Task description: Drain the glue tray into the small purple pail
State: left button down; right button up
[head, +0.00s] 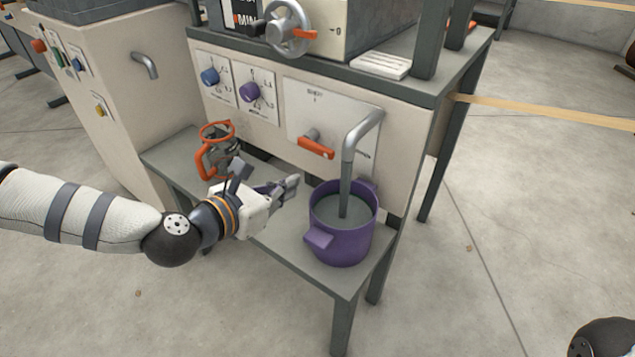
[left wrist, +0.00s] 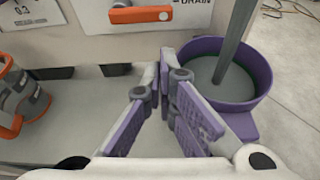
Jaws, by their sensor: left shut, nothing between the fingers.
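The small purple pail (head: 341,245) stands upright on the grey lower shelf, with grey material inside. A bent metal spout (head: 362,128) comes out of the panel above it. A grey column runs from the spout down into the pail; I cannot tell where pipe ends and glue begins. The orange drain handle (head: 316,148) lies roughly sideways on the panel, left of the spout; it also shows in the left wrist view (left wrist: 140,15). My left gripper (head: 292,184) is shut and empty, just left of the pail and below the handle. The pail shows at right in the left wrist view (left wrist: 240,95).
An orange-handled grey container (head: 220,150) stands on the shelf (head: 283,238) left of my gripper. A handwheel (head: 288,27) is above. The floor in front is clear.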

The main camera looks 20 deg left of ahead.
aim_at(315, 148)
pick_arm(q)
jog(key=b+x, duration=0.1)
jog(key=x, duration=0.9)
jog(key=shift+b, duration=0.3)
pick_arm(e)
jog(key=shift+s+f, duration=0.3)
jog(key=shift+f, duration=0.6)
pick_arm(q)
jog(key=shift+w+r, duration=0.1)
jog(key=shift+r, duration=0.05)
jog(key=shift+d+r+n+h+b, duration=0.25)
jog(key=shift+r+n+h+b, duration=0.45)
jog(key=shift+n+b, duration=0.5)
pick_arm(e)
jog(key=shift+s+a+f+g, duration=0.1)
jog(key=shift+s+f+g, duration=0.1)
jog(key=shift+f, duration=0.3)
jog(key=shift+s+f+g, duration=0.15)
jog(key=shift+f+g, duration=0.05)
jog(key=shift+f, duration=0.3)
